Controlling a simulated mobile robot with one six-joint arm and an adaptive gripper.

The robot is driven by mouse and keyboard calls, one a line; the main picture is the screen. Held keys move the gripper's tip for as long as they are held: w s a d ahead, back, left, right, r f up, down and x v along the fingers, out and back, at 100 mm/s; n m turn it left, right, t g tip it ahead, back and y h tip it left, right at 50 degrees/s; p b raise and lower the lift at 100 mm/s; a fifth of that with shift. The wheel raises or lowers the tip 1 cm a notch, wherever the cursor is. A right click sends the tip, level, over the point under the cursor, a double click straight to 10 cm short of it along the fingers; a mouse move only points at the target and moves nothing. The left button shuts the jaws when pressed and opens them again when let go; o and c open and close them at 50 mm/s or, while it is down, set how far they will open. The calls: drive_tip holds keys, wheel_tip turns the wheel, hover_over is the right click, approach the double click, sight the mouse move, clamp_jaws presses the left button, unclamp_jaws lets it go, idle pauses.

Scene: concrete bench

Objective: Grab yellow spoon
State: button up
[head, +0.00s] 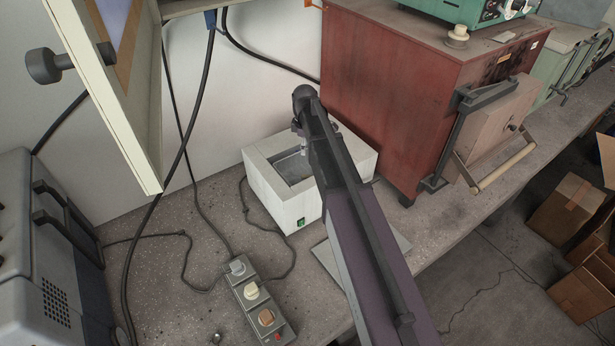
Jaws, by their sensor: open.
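I see no yellow spoon in the head view. My arm reaches from the bottom right up over a white box-shaped bath (262,185) with a grey recessed basin. My gripper (300,133) is at the arm's far end, above the back part of the bath. It is mostly hidden behind my own arm, and only a small part shows. My gripper is open, and I see nothing held in it. My arm also hides the right part of the basin and part of the bench beyond it.
A large red furnace (400,85) stands right of the bath. A power strip (262,305) with plugs lies in front, with loose cables around. A grey case (40,260) is at left, an open cabinet door (110,90) above. A flat plate (328,262) lies under my arm.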

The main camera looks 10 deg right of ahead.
drive_tip(key=b, duration=0.9)
hover_over(307, 176)
drive_tip(key=f, duration=0.8)
drive_tip(key=shift+w+a+f, duration=0.15)
drive_tip(key=shift+a+f, duration=0.1)
drive_tip(key=shift+f, duration=0.05)
drive_tip(key=shift+f, duration=0.1)
drive_tip(key=f+b, duration=0.3)
drive_tip(key=shift+d+f, duration=0.15)
drive_tip(key=shift+d, duration=0.15)
drive_tip(key=shift+f+b, duration=0.9)
drive_tip(key=shift+b, duration=0.05)
clamp_jaws()
